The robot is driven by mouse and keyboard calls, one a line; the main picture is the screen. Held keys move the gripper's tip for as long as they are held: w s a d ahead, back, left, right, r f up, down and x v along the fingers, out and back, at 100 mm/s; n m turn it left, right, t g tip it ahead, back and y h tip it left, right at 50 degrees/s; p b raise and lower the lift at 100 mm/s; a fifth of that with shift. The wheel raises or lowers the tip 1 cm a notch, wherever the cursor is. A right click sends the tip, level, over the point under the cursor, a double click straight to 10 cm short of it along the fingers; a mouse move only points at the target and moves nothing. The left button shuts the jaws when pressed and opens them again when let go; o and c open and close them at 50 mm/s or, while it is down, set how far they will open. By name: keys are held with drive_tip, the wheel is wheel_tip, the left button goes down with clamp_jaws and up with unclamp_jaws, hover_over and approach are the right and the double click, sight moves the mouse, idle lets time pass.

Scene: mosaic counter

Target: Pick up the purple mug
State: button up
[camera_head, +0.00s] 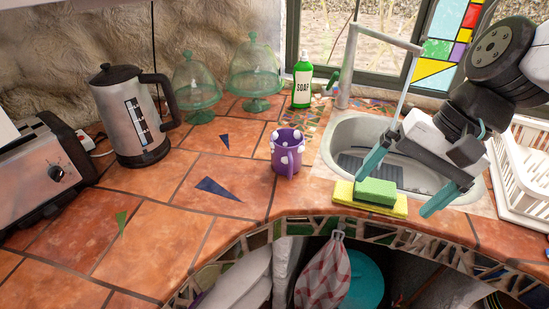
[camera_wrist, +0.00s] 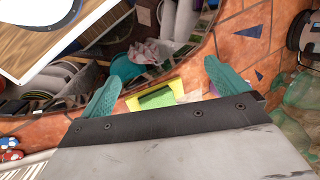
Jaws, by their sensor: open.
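The purple mug (camera_head: 287,157) with white dots stands upright on the terracotta tile counter, left of the sink, in the head view. Its handle faces the front. I cannot make the mug out clearly in the wrist view, where a teal finger covers part of the counter. My gripper (camera_head: 406,182) has its two teal fingers wide apart with nothing between them. It hangs over the sink's front edge, to the right of the mug and near the sponges. Both fingers also show in the wrist view (camera_wrist: 160,88).
A green sponge (camera_head: 376,191) lies on yellow ones beside the sink (camera_head: 340,140). A green soap bottle (camera_head: 302,82), tall faucet (camera_head: 350,60) and glass domes (camera_head: 255,75) stand behind the mug. A kettle (camera_head: 133,115) and toaster (camera_head: 50,170) are left. Tiles left of the mug are clear.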

drive_tip(key=w+a+f+m+y, duration=0.2)
drive_tip(key=w+a+m+y, duration=0.4)
drive_tip(key=w+a+m, duration=0.3)
drive_tip(key=m+t+y, duration=0.3)
drive_tip(key=m+t, duration=0.1)
drive_tip(key=m, duration=0.4)
approach(273, 140)
drive_tip(key=shift+m, duration=0.3)
drive_tip(key=x, duration=0.6)
drive_tip(key=c, duration=1.6)
drive_tip(key=shift+o, duration=0.2)
